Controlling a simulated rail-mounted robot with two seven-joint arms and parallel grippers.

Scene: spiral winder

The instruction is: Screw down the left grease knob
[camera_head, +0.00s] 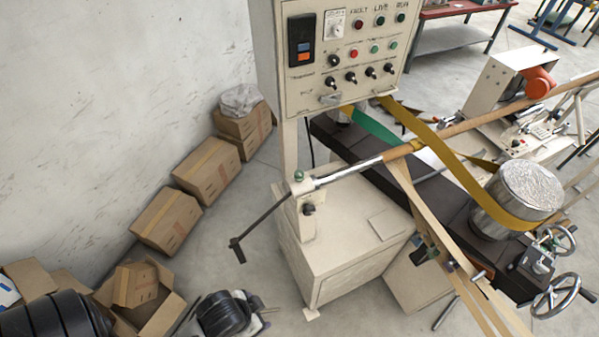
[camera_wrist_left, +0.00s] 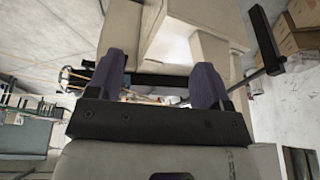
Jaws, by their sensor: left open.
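In the head view, a small green-topped knob (camera_head: 299,176) stands on the cream post of the winder, at the left end of the roller shaft. It looks like the left grease knob. I cannot tell how far it is screwed in. A small dark knob (camera_head: 308,209) sits below it on the post. In the left wrist view my left gripper (camera_wrist_left: 159,76) is open, with its two purple fingers apart and nothing held between them. The cream machine body (camera_wrist_left: 195,42) lies beyond the fingers. I cannot make out the grease knob there. My right gripper is not in view.
A black crank handle (camera_head: 257,225) sticks out left of the post and also shows in the left wrist view (camera_wrist_left: 264,40). The control panel (camera_head: 346,55) rises behind. Yellow belt (camera_head: 445,155) wraps the metal drum (camera_head: 520,190).

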